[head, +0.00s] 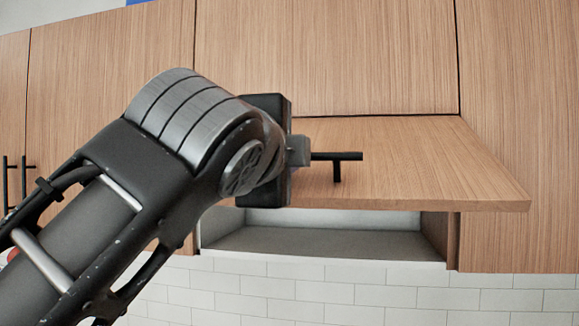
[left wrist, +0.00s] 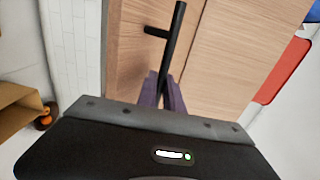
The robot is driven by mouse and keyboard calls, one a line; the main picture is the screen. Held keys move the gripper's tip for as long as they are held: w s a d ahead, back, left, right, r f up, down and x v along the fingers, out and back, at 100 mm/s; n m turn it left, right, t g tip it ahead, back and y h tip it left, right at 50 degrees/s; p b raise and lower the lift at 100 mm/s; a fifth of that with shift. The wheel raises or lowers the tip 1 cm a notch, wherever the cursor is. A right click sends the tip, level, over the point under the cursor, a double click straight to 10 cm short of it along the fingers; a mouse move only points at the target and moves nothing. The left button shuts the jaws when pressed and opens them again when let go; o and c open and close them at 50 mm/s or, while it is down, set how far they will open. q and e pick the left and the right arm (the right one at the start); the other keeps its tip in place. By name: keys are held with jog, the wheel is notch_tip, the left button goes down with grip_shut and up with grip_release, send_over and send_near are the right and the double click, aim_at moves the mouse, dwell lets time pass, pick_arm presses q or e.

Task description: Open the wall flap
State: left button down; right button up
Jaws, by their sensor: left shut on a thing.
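The wall flap (head: 430,165) is a wood-grain panel swung out from the cabinet front, with its lower edge out toward me. A gap below it shows the grey inside of the compartment (head: 320,242). Its black bar handle (head: 340,157) is on its outer face, and it also shows in the left wrist view (left wrist: 178,35). My left gripper (head: 300,150) is shut on the left end of this handle; the fingers close around the bar in the left wrist view (left wrist: 163,95). My left arm hides the flap's left part. My right gripper is not in view.
Wood cabinet fronts (head: 510,110) flank the flap, with two black bar handles (head: 14,183) at the far left. White tiles (head: 400,298) line the wall below. In the left wrist view a red panel (left wrist: 285,70) is at right and a brown open box-like shape (left wrist: 18,108) at left.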

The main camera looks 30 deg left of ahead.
pick_arm(q)
jog(key=shift+r, duration=0.3)
jog(key=c, duration=1.8)
grip_release()
jog(key=shift+c, duration=0.2)
jog(key=shift+o, duration=0.4)
jog(key=shift+w, duration=0.15)
jog(key=b+v, duration=0.1)
jog(key=v, duration=0.7)
jog(key=shift+a, duration=0.1)
